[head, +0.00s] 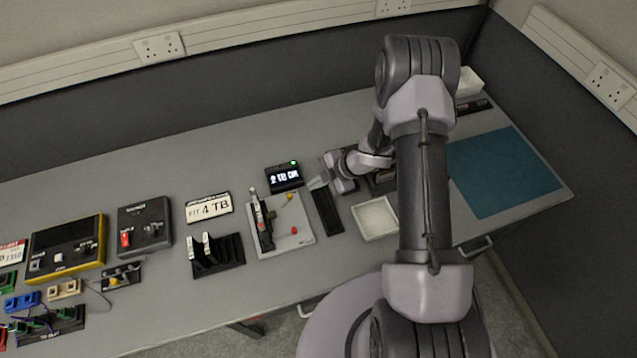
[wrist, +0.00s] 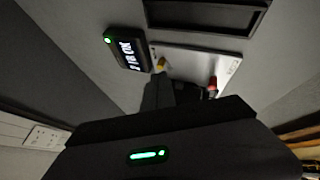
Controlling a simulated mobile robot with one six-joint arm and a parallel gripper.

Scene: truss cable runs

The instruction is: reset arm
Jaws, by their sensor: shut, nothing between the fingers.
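My arm reaches from the lower right over the grey bench, and its wrist bends down to the left. My gripper (head: 318,183) is shut and empty, above the bench between the small black display (head: 284,177) and the long black slotted tray (head: 326,211). In the wrist view, my gripper (wrist: 172,95) points toward the light grey board (wrist: 205,62) with the yellow and red knobs. The display also shows there (wrist: 128,48), with a green light. The arm hides part of the bench behind it.
A white square tray (head: 375,218) sits right of the slotted tray. A blue mat (head: 502,172) lies at the right end.

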